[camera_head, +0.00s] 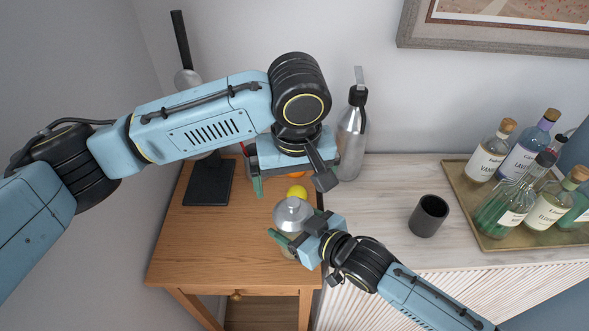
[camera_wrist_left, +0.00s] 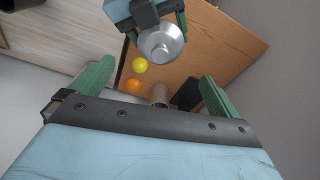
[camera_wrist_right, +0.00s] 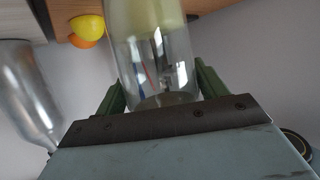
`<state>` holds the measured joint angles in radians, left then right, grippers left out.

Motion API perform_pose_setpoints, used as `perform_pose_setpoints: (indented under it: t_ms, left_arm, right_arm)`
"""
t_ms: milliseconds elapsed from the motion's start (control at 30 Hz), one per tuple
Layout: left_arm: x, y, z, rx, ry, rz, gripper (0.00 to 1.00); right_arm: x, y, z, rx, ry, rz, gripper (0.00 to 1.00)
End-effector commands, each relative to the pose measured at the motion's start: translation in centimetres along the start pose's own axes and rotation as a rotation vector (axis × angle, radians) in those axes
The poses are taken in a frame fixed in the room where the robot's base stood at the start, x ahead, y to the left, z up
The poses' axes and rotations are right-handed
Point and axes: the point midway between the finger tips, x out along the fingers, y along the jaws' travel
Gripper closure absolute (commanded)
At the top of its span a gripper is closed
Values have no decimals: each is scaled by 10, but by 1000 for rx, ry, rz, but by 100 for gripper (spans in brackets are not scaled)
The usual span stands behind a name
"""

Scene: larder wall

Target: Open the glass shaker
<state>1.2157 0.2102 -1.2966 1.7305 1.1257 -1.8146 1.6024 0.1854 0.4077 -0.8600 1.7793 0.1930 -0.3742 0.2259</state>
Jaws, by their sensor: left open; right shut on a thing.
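The glass shaker, with its silver metal cap (camera_head: 293,214) on, stands near the front right of the wooden table. My right gripper (camera_head: 284,243) is shut on the shaker's clear glass body (camera_wrist_right: 155,60), which fills the middle of the right wrist view. My left gripper (camera_head: 290,180) is open and empty, behind and above the shaker, fingers pointing down. In the left wrist view the cap (camera_wrist_left: 161,42) shows beyond the open fingers, apart from them. The left arm hides part of the table's back.
A yellow ball-like fruit (camera_head: 297,192) and an orange one (camera_wrist_left: 133,85) lie behind the shaker. A steel siphon bottle (camera_head: 351,140), a dark cup (camera_head: 428,216) and a bottle tray (camera_head: 468,228) stand on the pale counter. A black stand (camera_head: 208,182) is at left. The table's front left is clear.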

Motion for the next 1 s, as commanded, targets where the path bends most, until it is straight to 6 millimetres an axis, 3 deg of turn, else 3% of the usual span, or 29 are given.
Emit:
perform_pose_setpoints:
  t_ms: [300,500,900,1000]
  left_arm:
    - [62,-1,0,0,-1,-2,0]
    - [86,0,0,2,-1,-1,0]
    - [94,0,0,2,0,1,0]
    - [94,0,0,2,0,1,10]
  right_arm:
    - [0,0,1,-1,-2,0,70]
    - [0,0,1,-1,-2,0,70]
    - [0,0,1,-1,-3,0,70]
    - [0,0,1,-1,-3,0,70]
